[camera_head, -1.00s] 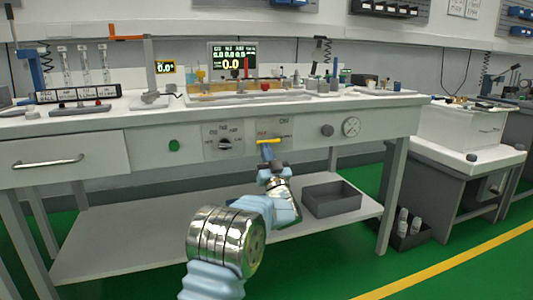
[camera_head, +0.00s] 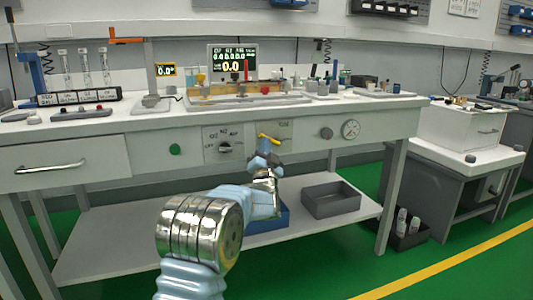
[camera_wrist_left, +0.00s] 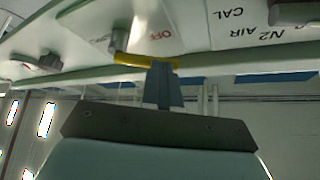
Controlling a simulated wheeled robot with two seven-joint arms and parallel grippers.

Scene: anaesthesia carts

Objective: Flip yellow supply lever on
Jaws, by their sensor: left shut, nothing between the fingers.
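The yellow supply lever (camera_head: 269,139) sits on the front panel of the white bench, slanting slightly down to the right. In the left wrist view the yellow lever (camera_wrist_left: 132,60) lies across the panel near the word OFF. My left gripper (camera_head: 265,154) is just below the lever; it is shut with nothing in it. Its closed fingertips (camera_wrist_left: 161,68) show in the left wrist view right at one end of the lever, close to or touching it; I cannot tell which. My right gripper is not in view.
A dark selector knob (camera_head: 225,148) is left of the lever; a round knob (camera_head: 326,133) and a gauge (camera_head: 351,129) are to its right. A grey bin (camera_head: 331,200) stands on the lower shelf. Beside it a blue bin (camera_head: 283,221) is partly behind my arm.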

